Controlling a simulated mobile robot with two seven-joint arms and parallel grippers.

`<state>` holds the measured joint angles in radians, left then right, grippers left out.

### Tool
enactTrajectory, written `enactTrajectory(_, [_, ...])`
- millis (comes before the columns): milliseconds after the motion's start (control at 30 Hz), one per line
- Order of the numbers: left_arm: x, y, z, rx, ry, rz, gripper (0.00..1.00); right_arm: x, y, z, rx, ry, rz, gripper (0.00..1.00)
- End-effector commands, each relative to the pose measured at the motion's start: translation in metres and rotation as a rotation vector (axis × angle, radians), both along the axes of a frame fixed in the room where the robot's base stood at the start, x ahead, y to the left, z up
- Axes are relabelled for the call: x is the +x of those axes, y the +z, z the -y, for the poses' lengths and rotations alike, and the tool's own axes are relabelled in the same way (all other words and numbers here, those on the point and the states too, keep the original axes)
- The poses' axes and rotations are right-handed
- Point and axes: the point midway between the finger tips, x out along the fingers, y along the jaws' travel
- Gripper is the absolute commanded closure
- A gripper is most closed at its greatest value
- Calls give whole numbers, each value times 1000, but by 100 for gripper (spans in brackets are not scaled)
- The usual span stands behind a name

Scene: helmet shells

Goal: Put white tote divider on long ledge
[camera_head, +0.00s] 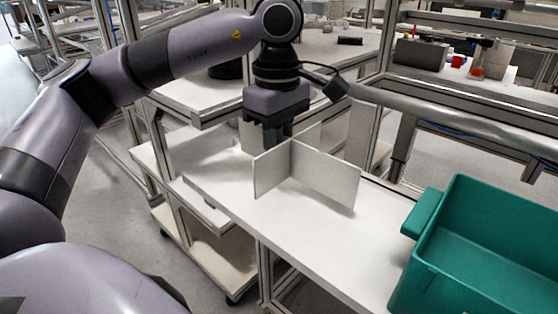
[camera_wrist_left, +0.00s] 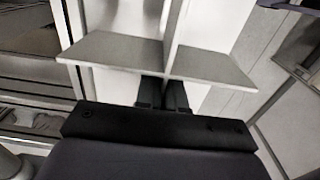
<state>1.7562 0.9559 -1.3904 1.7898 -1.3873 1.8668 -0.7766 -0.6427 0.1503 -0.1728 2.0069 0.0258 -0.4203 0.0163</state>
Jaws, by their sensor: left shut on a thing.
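The white tote divider (camera_head: 325,178) is made of crossed upright panels. It stands upright at the long white ledge (camera_head: 335,250), and I cannot tell whether its lower edges touch the surface. My left gripper (camera_head: 284,138) comes down from above and is shut on a panel near the crossing. In the left wrist view the divider (camera_wrist_left: 112,48) spreads to both sides of the dark fingers (camera_wrist_left: 163,95). The fingertips are partly hidden by the panels. My right gripper is not in view.
A green tote (camera_head: 480,240) stands at the right, over the ledge's near end. Metal frame posts and a rail run behind the ledge. A grey box (camera_head: 420,53) and small red items (camera_head: 477,72) sit on a far table. The ledge between divider and tote is clear.

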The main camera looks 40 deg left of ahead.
Motion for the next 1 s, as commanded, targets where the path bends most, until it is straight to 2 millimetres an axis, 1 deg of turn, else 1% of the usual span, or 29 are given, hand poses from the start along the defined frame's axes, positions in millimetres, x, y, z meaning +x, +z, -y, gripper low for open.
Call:
enactTrajectory(33, [0, -9, 0, 1, 1, -4, 100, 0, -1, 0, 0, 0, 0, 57])
enactTrajectory(100, [0, -19, -1, 1, 1, -3, 100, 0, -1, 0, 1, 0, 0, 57])
enactTrajectory(167, [0, -25, -1, 1, 1, -2, 100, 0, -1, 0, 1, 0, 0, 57])
enactTrajectory(400, [0, -26, 0, 0, 1, 0, 100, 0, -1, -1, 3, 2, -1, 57])
enactTrajectory(533, [0, -31, 0, 0, 1, -1, 100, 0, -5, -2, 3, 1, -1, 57])
enactTrajectory(600, [0, -29, 0, 0, 1, -1, 72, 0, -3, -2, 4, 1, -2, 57])
enactTrajectory(633, [0, -29, 0, 0, 1, -1, 66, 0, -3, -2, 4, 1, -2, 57])
enactTrajectory(900, [0, -29, 0, 0, 1, -1, 66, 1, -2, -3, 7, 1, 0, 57])
enactTrajectory(1000, [0, -24, 0, 0, 1, 1, 66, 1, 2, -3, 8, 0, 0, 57])
